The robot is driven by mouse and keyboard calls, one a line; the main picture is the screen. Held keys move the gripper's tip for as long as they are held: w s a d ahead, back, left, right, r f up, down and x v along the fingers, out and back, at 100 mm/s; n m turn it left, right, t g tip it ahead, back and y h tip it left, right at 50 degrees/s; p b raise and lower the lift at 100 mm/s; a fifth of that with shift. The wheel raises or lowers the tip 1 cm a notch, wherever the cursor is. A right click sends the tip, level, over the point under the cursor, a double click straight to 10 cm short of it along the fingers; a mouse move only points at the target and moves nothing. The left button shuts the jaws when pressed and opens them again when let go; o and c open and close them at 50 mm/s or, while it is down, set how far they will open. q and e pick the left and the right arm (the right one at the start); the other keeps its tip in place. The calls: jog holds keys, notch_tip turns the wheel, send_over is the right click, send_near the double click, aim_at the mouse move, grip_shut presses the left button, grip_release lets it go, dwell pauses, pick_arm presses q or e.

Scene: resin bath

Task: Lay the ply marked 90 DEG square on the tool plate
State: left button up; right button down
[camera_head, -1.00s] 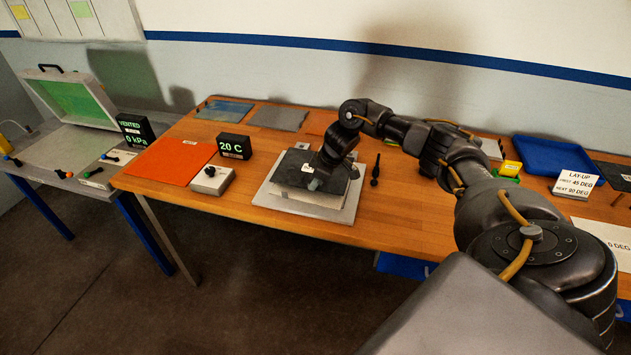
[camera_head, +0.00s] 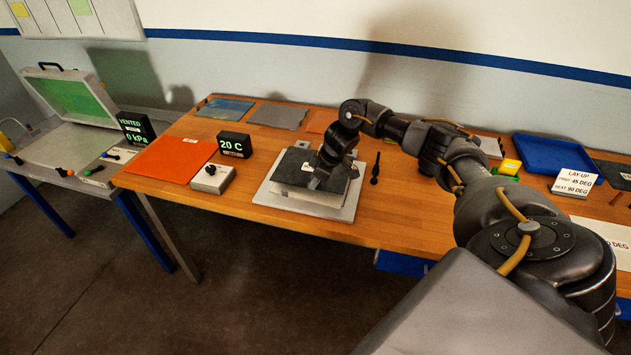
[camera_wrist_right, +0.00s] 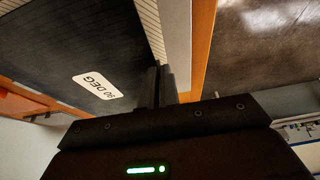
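The dark ply marked 90 DEG (camera_head: 290,173) lies over the pale grey tool plate (camera_head: 335,212) near the middle of the bench. My right gripper (camera_head: 318,183) reaches down to the ply's near right part. In the wrist view its fingers (camera_wrist_right: 158,88) are close together at the ply's edge and appear shut on it. Whether the ply is fully flat is hard to tell. My left gripper is not in view.
A black display reading 20 C (camera_head: 234,145), a small grey box (camera_head: 212,179) and an orange sheet (camera_head: 170,160) are left of the plate. A dark tool (camera_head: 375,168) lies just right. A blue tray (camera_head: 550,155) and lay-up card (camera_head: 574,184) are farther right.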

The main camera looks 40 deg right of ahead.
jog(key=shift+f, duration=0.2)
jog(key=shift+f+b, duration=0.9)
jog(key=shift+f, duration=1.15)
jog(key=c, duration=1.6)
grip_release()
jog(key=shift+o, duration=0.2)
jog(key=shift+r, duration=0.15)
notch_tip(320, 180, up, 7)
jog(key=p, duration=0.7)
jog(key=shift+p, duration=0.3)
